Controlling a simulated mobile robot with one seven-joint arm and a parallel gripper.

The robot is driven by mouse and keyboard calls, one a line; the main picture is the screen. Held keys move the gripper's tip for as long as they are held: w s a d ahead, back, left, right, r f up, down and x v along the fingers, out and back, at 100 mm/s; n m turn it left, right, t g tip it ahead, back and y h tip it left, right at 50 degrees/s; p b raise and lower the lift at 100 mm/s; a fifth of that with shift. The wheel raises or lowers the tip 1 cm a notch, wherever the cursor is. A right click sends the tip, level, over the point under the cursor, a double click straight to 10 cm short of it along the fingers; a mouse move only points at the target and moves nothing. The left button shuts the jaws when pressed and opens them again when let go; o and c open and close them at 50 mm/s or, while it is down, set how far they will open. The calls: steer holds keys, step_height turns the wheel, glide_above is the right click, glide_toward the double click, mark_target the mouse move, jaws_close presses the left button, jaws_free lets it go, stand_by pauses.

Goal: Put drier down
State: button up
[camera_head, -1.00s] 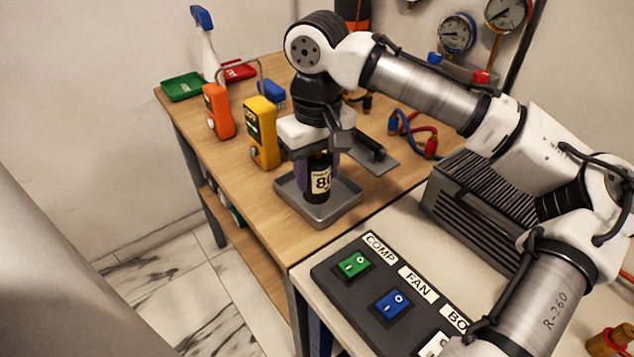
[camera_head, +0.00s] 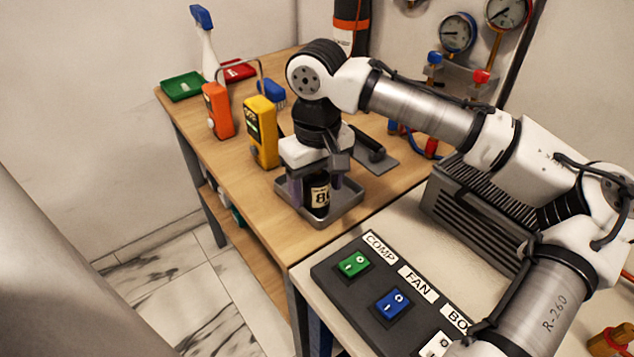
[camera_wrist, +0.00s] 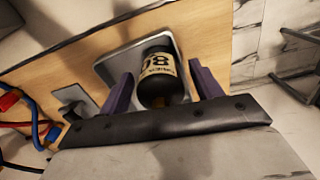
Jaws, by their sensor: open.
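The drier is a dark cylinder (camera_head: 318,196) with a cream label reading "80". It stands in a shallow grey metal tray (camera_head: 345,205) on the wooden bench. My gripper (camera_head: 313,192) is above and around it, pointing down, with its fingers open. In the wrist view the drier (camera_wrist: 160,78) lies between the two purple fingers (camera_wrist: 160,90), with gaps on both sides. The tray (camera_wrist: 122,66) shows behind it. My gripper hides the drier's top in the head view.
A yellow meter (camera_head: 262,132) and an orange meter (camera_head: 218,110) stand left of my gripper. A grey plate with a black handle (camera_head: 370,145) lies behind right. A switch panel (camera_head: 385,300) and a ribbed grey unit (camera_head: 480,200) are nearer.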

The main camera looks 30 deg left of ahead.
steer(key=shift+r, duration=0.1)
step_height(320, 180, up, 12)
steer(key=shift+r, duration=0.1)
stand_by(0.5)
